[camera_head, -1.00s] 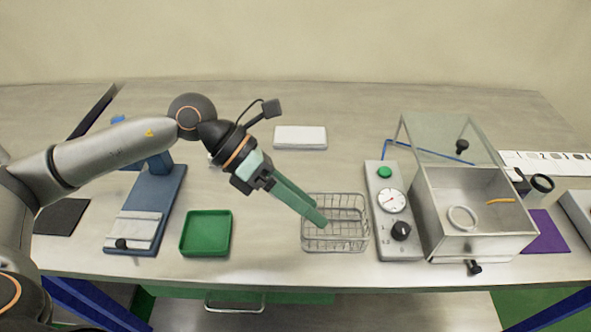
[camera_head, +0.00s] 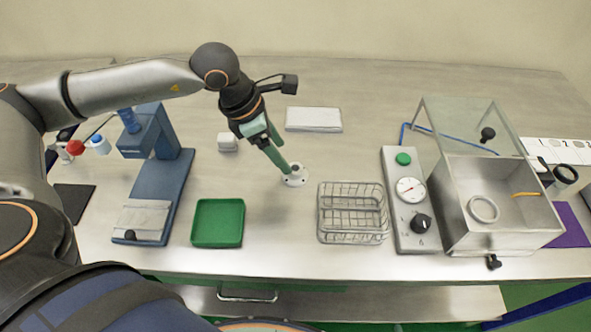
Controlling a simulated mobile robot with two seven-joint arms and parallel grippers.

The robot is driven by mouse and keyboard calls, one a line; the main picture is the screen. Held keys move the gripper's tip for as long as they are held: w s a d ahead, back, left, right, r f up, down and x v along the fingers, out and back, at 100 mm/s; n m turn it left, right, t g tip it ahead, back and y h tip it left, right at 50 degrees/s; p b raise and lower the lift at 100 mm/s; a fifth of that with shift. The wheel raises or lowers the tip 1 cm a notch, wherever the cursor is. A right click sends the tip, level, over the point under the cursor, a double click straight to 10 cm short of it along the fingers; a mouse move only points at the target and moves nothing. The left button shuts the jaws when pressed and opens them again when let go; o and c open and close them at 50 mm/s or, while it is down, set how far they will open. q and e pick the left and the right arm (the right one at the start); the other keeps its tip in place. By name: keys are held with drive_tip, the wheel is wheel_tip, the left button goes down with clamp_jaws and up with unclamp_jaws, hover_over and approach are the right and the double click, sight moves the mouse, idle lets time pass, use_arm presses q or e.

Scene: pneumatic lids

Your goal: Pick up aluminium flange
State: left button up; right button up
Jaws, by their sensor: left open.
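The aluminium flange (camera_head: 297,181) is a small pale disc with holes and a raised centre, lying flat on the steel bench left of the wire basket. My left gripper (camera_head: 284,167), with green fingers, is open. It slants down from the upper left, with its fingertips right at the flange's raised centre and covering part of it. I cannot tell whether the fingers touch it or straddle it. My right gripper does not show.
The wire basket (camera_head: 353,238) stands right of the flange, beside a gauge panel (camera_head: 412,235) and a metal box (camera_head: 467,235) with its clear lid raised. A green tray (camera_head: 218,242) and a blue press (camera_head: 160,195) stand to the left. A white block (camera_head: 314,119) lies behind.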

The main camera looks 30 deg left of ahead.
sight(294, 168)
use_arm(q)
drive_tip(key=shift+d+p+x, duration=0.15)
drive_tip(key=shift+p+x, duration=0.15)
drive_tip(key=shift+x, duration=1.05)
drive_tip(key=shift+d+p+x, duration=0.1)
drive_tip(key=shift+p+x, duration=0.2)
drive_tip(key=shift+x, duration=1.05)
drive_tip(key=shift+c, duration=0.4)
drive_tip(key=shift+r, duration=0.1)
clamp_jaws()
